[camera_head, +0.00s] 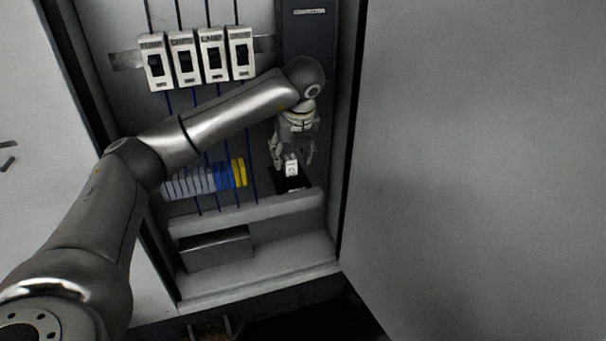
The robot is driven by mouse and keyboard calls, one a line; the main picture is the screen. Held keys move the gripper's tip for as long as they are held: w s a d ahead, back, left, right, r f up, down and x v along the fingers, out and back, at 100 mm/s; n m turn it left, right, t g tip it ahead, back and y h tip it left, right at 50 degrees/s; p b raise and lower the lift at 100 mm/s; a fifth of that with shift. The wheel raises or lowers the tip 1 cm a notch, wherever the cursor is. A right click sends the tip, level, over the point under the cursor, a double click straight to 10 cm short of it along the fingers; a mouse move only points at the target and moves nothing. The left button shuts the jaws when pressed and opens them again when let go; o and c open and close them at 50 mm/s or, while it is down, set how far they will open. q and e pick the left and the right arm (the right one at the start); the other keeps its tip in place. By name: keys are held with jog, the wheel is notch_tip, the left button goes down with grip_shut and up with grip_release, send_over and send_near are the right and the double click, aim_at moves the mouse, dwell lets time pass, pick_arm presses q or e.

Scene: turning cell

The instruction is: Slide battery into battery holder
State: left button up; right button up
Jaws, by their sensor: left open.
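My left gripper (293,158) reaches into the open cabinet and points down. Its fingers are spread, one on each side of a small white block that looks like the battery (291,168). The block stands upright at a black part that looks like the battery holder (293,184). I cannot tell how deep the block sits in it, or whether a finger touches it. The gripper hides what is behind it. My right gripper is not in view.
Several labelled breakers (184,68) line the upper back panel. A terminal row (195,181) with blue and yellow blocks is left of the holder. A grey ledge (250,211) runs below, above a grey box (215,248). The cabinet's side wall (345,120) is close on the right.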

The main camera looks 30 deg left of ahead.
pick_arm(q)
jog(key=s+d, duration=0.8)
jog(key=d, duration=0.1)
jog(key=shift+d+r, duration=0.15)
jog(key=shift+r, duration=0.1)
dwell(0.4)
